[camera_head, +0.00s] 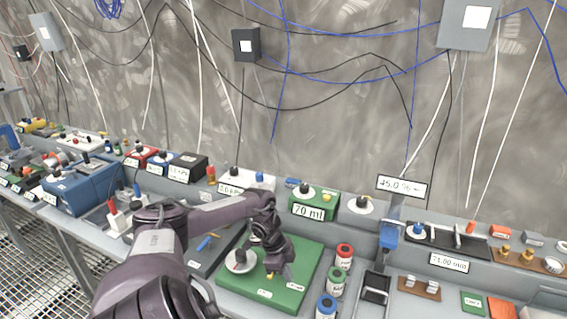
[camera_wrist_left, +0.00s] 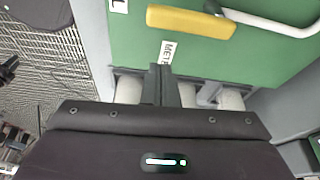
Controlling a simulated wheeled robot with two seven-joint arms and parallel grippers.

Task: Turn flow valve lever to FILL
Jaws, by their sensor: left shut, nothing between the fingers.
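A green valve board (camera_head: 308,260) lies on the bench near the middle of the head view; it also fills the top of the left wrist view (camera_wrist_left: 265,55). A lever with a yellow grip (camera_wrist_left: 190,22) and a white curved rod lies across the board there. A bit of the yellow grip (camera_head: 269,275) shows beside my gripper in the head view. A white label, partly cut off, reads "METE". My left gripper (camera_head: 286,271) points down over the board, close to the lever. Its fingers (camera_wrist_left: 166,85) are shut with nothing between them. The FILL mark cannot be read. My right gripper is out of view.
Red, green and blue capped cylinders (camera_head: 337,282) stand just right of the board. A green box (camera_head: 315,205) labelled "70 ml" sits behind it. A blue box (camera_head: 85,185) stands at left. A display post (camera_head: 390,225) rises to the right.

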